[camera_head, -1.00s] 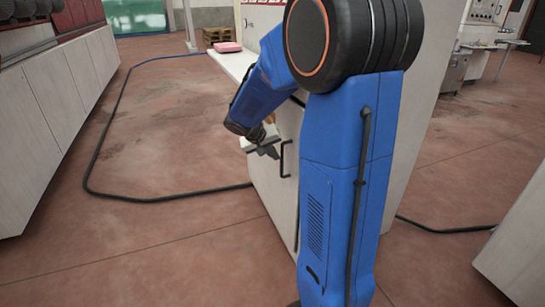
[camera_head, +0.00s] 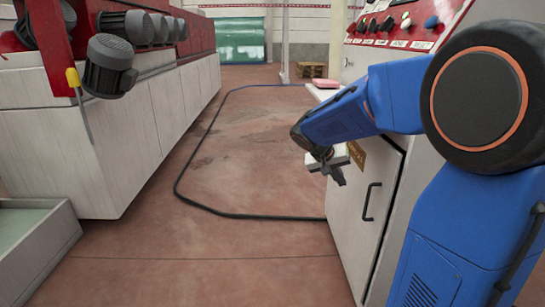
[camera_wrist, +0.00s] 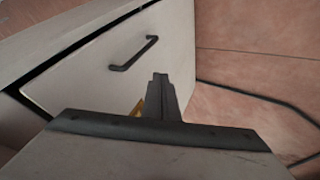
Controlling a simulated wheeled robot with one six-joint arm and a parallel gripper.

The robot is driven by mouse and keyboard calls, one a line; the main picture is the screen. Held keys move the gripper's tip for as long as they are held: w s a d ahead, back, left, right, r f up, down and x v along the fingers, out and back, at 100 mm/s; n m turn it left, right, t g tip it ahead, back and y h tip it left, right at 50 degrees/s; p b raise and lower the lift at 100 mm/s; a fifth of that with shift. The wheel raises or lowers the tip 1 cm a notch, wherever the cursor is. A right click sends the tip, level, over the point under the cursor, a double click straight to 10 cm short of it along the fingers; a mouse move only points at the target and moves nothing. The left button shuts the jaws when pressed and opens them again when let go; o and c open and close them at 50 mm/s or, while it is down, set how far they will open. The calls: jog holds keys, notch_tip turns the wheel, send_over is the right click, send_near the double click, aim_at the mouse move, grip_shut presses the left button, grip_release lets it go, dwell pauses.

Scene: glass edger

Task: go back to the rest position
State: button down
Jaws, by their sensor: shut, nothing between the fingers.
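My gripper (camera_head: 336,172) hangs at the end of my blue arm, in front of the pale control cabinet (camera_head: 347,222). Its dark fingers are shut with nothing between them. In the wrist view the closed fingers (camera_wrist: 160,82) point toward the cabinet door (camera_wrist: 95,85) and its black handle (camera_wrist: 133,53). In the head view the handle (camera_head: 371,202) is to the right of and below the gripper. I cannot tell the exact gap between the fingers and the cabinet.
A white machine base with grey motors (camera_head: 110,66) stands on the left. A black cable (camera_head: 225,210) loops over the reddish floor. A pink object (camera_head: 325,83) lies near the cabinet's far end. A pallet (camera_head: 311,70) is at the back. The middle floor is open.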

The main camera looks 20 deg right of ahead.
jog(key=s+a+n+t+y, duration=0.1)
jog(key=s+a+n+y, duration=0.1)
jog(key=s+a, duration=0.4)
jog(key=s+a+f+n+t+y, duration=0.1)
jog(key=s+a, duration=0.5)
jog(key=s, duration=0.7)
jog(key=s+a+f+n+t+y, duration=0.1)
jog(key=s+a+n+y, duration=0.2)
jog(key=s+a, duration=0.3)
jog(key=s+y, duration=0.1)
jog(key=s, duration=0.2)
jog(key=shift+s, duration=0.15)
jog(key=shift+a, duration=0.1)
